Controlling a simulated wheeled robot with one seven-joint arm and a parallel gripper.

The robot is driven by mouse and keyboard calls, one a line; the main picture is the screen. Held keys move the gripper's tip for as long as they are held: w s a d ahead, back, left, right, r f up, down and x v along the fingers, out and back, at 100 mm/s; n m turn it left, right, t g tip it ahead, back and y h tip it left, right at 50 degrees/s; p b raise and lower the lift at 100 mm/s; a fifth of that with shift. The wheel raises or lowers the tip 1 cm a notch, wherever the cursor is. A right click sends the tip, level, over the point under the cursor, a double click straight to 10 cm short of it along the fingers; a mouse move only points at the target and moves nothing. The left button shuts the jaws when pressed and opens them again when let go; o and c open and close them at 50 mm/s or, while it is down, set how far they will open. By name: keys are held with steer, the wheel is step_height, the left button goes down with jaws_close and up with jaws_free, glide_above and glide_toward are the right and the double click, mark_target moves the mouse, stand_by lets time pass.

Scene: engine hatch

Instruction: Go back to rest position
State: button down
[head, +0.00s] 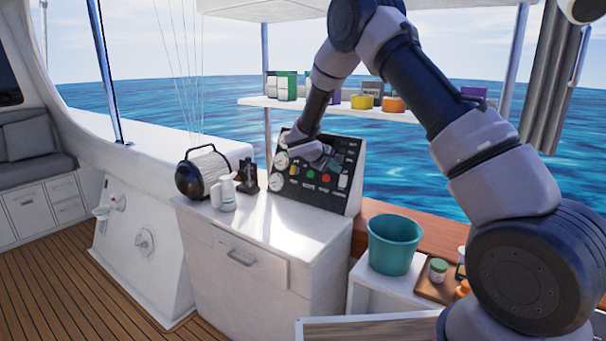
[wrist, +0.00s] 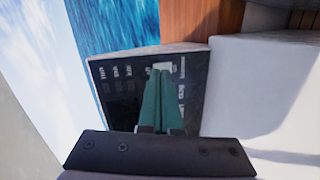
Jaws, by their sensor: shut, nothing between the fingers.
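My gripper (wrist: 160,72) is shut, with its two green fingers together and nothing between them. In the wrist view its fingertips overlap a pale switch on the black control panel (wrist: 112,100); I cannot tell whether they touch it. In the head view the panel (head: 293,188) stands tilted on the white counter, with gauges, coloured buttons and switches. My arm reaches over from the right, and its end is in front of the panel's upper part. My gripper and wrist hide some of the panel there.
A black-and-white lantern-like object (head: 203,172), a white jug (head: 223,194) and a small black device (head: 248,176) stand left of the panel. A shelf (head: 305,104) with coloured containers is behind my arm. A teal bucket (head: 394,244) stands at the right. The counter front is clear.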

steer(key=s+d+r+m+g+y, duration=0.1)
steer(key=s+d+r+m+g, duration=0.1)
steer(key=s+d+r+m, duration=0.5)
steer(key=s+d+r+g+y, duration=0.15)
steer(key=s+d+r, duration=0.35)
steer(key=s+r, duration=0.65)
steer(key=s+a+r+m+t+y, duration=0.1)
steer(key=s+r+m+y, duration=0.2)
steer(key=s, duration=0.9)
steer(key=s+a+r+m+t+y, duration=0.1)
steer(key=s+r+y, duration=0.3)
steer(key=s, duration=0.8)
steer(key=shift+s+a+r+m, duration=0.15)
steer(key=shift+s+r+m, duration=0.1)
steer(key=shift+r+m, duration=0.65)
steer(key=shift+t, duration=0.25)
